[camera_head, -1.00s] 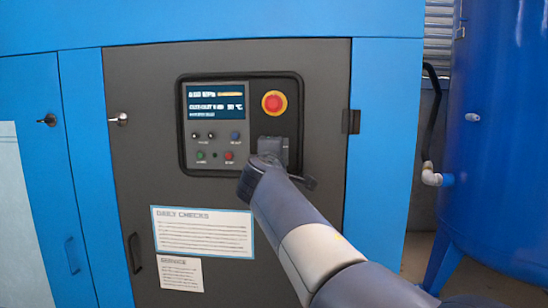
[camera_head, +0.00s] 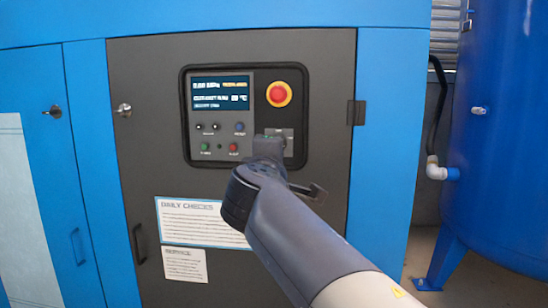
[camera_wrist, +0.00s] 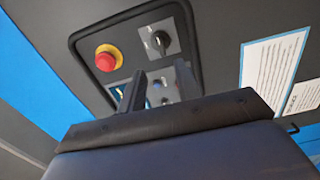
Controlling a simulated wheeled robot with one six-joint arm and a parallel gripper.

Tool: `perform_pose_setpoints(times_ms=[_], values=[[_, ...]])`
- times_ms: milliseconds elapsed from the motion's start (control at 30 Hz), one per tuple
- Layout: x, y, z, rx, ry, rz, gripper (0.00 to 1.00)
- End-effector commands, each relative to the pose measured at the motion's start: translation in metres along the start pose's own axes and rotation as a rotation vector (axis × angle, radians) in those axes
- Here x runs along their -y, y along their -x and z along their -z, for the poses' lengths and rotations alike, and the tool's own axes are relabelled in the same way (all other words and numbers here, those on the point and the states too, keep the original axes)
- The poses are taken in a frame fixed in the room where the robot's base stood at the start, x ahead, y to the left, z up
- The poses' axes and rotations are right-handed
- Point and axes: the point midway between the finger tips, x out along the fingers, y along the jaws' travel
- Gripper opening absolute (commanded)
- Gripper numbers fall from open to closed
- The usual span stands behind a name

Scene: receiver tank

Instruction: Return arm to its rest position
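My gripper (camera_head: 268,146) is in front of the lower right part of the dark control panel (camera_head: 187,160), below the red emergency stop button (camera_head: 279,94). My arm reaches up to it from the lower right. In the wrist view, my gripper's two fingers (camera_wrist: 159,82) stand apart with nothing between them. The panel's small blue button shows through the gap. A black rotary knob (camera_wrist: 161,41) on a grey plate lies beyond the fingertips, apart from them in the picture. In the head view, my gripper partly hides that plate.
The panel sits in a dark cabinet door (camera_head: 310,190) with a latch (camera_head: 123,109) and a handle (camera_head: 139,243). A blue tank (camera_head: 500,130) with a white pipe elbow (camera_head: 436,170) stands at the right. Paper notices (camera_head: 203,222) are on the door below the panel.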

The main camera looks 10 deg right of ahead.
Motion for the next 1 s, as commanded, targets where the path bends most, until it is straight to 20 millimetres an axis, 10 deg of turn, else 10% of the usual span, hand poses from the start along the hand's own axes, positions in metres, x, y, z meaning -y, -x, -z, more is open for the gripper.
perform_pose_setpoints(times_ms=[367, 1000], values=[[0.0, -0.013, 0.0, 0.001, 0.0, 0.001, 0.32], [0.0, -0.106, 0.0, 0.0, 0.0, 0.001, 0.32]])
